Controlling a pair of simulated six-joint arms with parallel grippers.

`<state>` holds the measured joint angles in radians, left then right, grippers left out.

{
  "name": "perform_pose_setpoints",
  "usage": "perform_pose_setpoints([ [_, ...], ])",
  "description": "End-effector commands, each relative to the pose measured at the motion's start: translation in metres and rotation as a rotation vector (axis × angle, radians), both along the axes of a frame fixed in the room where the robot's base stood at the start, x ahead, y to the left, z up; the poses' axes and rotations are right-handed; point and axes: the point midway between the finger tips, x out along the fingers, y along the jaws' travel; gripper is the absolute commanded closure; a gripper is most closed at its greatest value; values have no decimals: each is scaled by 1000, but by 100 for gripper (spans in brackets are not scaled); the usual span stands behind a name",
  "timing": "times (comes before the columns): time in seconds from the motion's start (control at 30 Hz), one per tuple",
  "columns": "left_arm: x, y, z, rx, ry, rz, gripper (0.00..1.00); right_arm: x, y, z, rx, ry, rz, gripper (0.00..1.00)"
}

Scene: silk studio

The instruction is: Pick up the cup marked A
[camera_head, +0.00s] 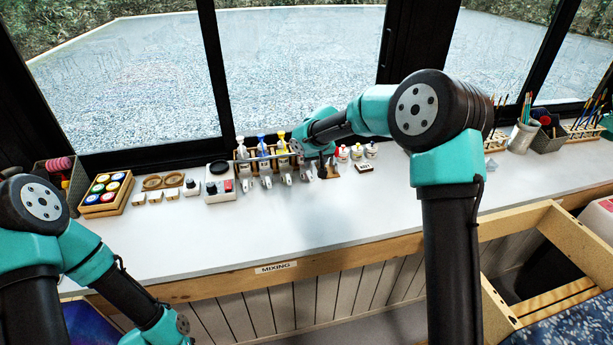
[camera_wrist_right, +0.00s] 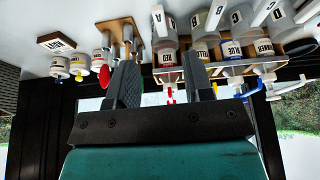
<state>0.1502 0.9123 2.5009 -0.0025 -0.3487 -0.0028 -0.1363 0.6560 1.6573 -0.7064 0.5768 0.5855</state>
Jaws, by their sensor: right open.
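The cup marked A (camera_wrist_right: 169,22) is pale, with a black letter on its face. In the right wrist view it is upside down at the top, just beyond the fingertips. In the head view the cup (camera_head: 306,173) is at the right end of a row of similar cups, partly hidden by my right gripper (camera_head: 322,167). My right gripper also shows in the right wrist view (camera_wrist_right: 160,72), fingers apart and nothing held. A bottle labelled RED (camera_wrist_right: 166,58) shows between the fingers. My left arm is at lower left; its gripper is out of frame.
Cups marked B (camera_wrist_right: 214,16) and C (camera_wrist_right: 238,13) stand close beside A. Windows close off the back. The white tabletop (camera_head: 230,235) is clear in front.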

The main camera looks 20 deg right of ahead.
Motion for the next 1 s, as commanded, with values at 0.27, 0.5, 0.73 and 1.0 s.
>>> perform_pose_setpoints([
  [0.27, 0, 0, 0, 0, 0, 0, 57, 18, 1, -46, 0, 2, 1, 53],
  [0.5, 0, 0, 0, 0, 0, 0, 57, 30, 0, -72, 0, 0, 0, 53],
  [0.73, 0, 0, 0, 0, 0, 0, 57, 31, 1, -73, 0, -1, 0, 53],
  [1.0, 0, 0, 0, 0, 0, 0, 57, 33, 1, -82, 0, 1, 0, 53],
])
